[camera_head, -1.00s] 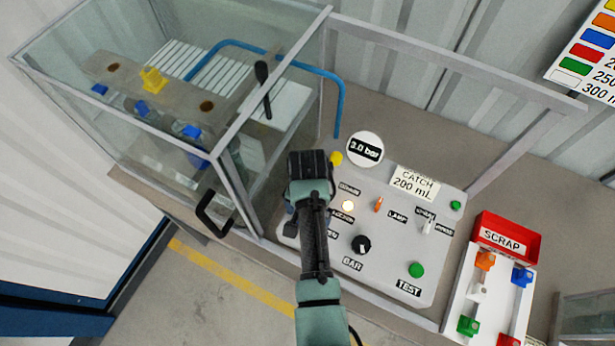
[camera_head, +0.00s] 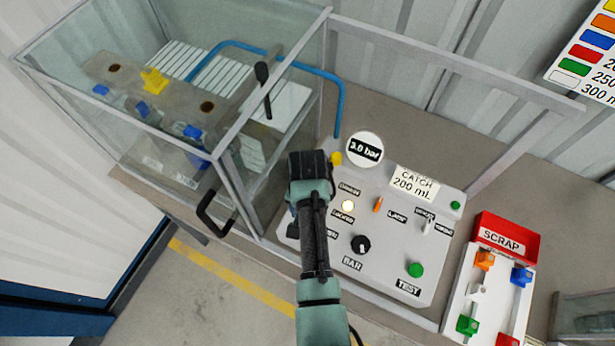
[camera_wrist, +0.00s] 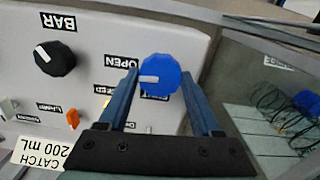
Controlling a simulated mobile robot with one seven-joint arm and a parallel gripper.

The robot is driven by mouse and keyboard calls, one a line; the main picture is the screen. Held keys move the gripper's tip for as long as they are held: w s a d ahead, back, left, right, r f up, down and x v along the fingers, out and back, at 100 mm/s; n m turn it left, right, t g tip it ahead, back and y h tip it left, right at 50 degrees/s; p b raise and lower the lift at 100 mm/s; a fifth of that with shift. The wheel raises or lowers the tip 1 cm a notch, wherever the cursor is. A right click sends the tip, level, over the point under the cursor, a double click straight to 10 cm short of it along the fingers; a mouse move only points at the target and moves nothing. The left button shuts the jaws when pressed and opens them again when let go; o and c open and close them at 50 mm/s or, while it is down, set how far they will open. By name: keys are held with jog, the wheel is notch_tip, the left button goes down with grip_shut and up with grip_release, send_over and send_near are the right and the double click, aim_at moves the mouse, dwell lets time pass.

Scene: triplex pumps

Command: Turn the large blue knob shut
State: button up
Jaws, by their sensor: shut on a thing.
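The large blue knob (camera_wrist: 160,76) is on the white control panel and shows in the wrist view, with a white pointer mark towards the left. My gripper (camera_wrist: 160,84) has one finger on each side of the knob and is shut on it. An OPEN label (camera_wrist: 122,61) is above and left of the knob; another label below it is partly covered. In the head view my gripper (camera_head: 303,222) is over the left part of the panel (camera_head: 400,280), and my arm hides the knob there.
A black BAR knob (camera_head: 361,244), an orange lamp switch (camera_head: 378,204) and a green TEST button (camera_head: 415,270) are on the panel. A glass enclosure (camera_head: 225,180) with a black handle (camera_head: 213,213) stands close on the left. A red scrap tray (camera_head: 507,237) is at the right.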

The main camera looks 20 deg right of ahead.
jog(key=n+p, duration=0.1)
jog(key=n, duration=0.3)
jog(key=shift+r, duration=0.1)
jog(key=n+p, duration=0.1)
jog(key=n, duration=0.3)
jog(key=shift+n, duration=0.3)
jog(key=n+p, duration=0.1)
jog(key=n, duration=0.3)
jog(key=shift+n, duration=2.2)
jog(key=shift+w, duration=0.1)
jog(key=o, duration=1.4)
